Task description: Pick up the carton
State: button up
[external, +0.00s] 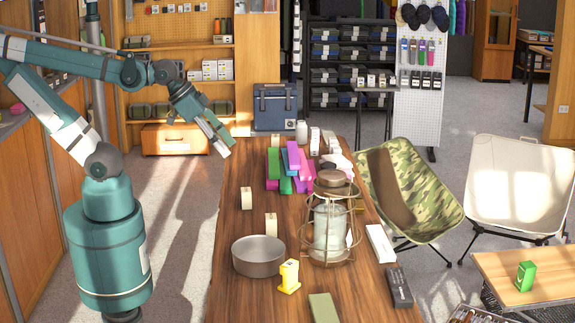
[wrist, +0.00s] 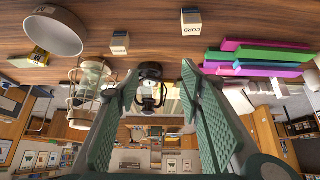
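Two small beige cartons stand upright on the wooden table, one farther back (external: 246,198) and one nearer the lantern (external: 271,225). In the wrist view they show near the top, one with dark lettering (wrist: 190,22) and one to its left (wrist: 120,43). I cannot tell which carton the task means. My gripper (external: 220,142) is raised beyond the table's left edge, clear of both. In the wrist view my gripper (wrist: 160,84) has its green fingers wide apart, with nothing between them.
A round metal pan (external: 258,262), a yellow object (external: 289,276) and a caged lantern (external: 330,225) stand toward the front. Coloured bars (external: 288,170) are piled farther back. A white box (external: 380,243) and a dark box (external: 399,288) lie at the right edge. The table's left strip is clear.

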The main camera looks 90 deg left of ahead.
jog(key=shift+r, duration=0.1)
jog(key=w+a+r+n+g+p, duration=0.1)
jog(key=w+a+r+n+p, duration=0.15)
jog(key=w+a, duration=0.35)
jog(key=w+a+r+n+g+y+p, duration=0.1)
jog(key=w+a+r+n+p, duration=0.15)
jog(key=w+a+r, duration=0.35)
jog(key=w+a+r+n+g+p, duration=0.1)
jog(key=w+a+n, duration=0.25)
jog(key=w, duration=0.45)
jog(key=n+g+h+p, duration=0.1)
jog(key=n+g+p, duration=0.3)
jog(key=n+p, duration=0.55)
send_over(314, 128)
jog(key=d+b, duration=0.1)
jog(key=shift+n, duration=0.4)
notch_tip(314, 128, down, 16)
jog(key=shift+w+f, duration=0.15)
jog(key=shift+a+f, duration=0.35)
jog(key=shift+f, duration=0.05)
